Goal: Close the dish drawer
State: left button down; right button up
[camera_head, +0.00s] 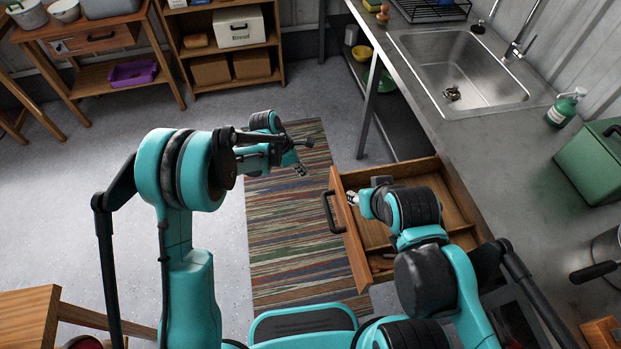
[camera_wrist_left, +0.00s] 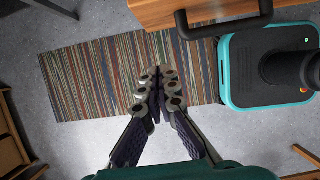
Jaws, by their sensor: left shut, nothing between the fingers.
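The dish drawer (camera_head: 350,240) is a wooden drawer under the counter, pulled open, with a black handle (camera_head: 331,212) on its front. The inside that shows is bare wood with a divider; my right arm covers part of it. In the left wrist view, the drawer front (camera_wrist_left: 200,9) and its handle (camera_wrist_left: 222,27) are at the top. My left gripper (camera_head: 302,157) is shut and empty, apart from the handle, over the rug. Its fingers meet in the left wrist view (camera_wrist_left: 157,78). My right gripper (camera_head: 352,198) is at the drawer front's top edge, mostly hidden by its own arm.
A striped rug (camera_head: 285,235) lies on the grey floor left of the drawer. The counter (camera_head: 490,150) holds a sink (camera_head: 465,70), a green soap bottle (camera_head: 564,108) and a green box (camera_head: 592,160). Wooden shelves (camera_head: 225,55) stand at the back.

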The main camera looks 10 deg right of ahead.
pick_arm(q)
jog(key=b, duration=0.3)
send_near(330, 188)
notch_tip(330, 188, down, 4)
jog(key=a, duration=0.2)
jog(key=d+b, duration=0.1)
jog(key=d, duration=0.2)
jog(key=shift+s+d+r, duration=0.1)
jog(key=shift+d+r, duration=0.1)
pick_arm(e)
notch_tip(330, 188, down, 4)
jog(key=shift+f, duration=0.25)
pick_arm(q)
jog(key=shift+d, duration=0.1)
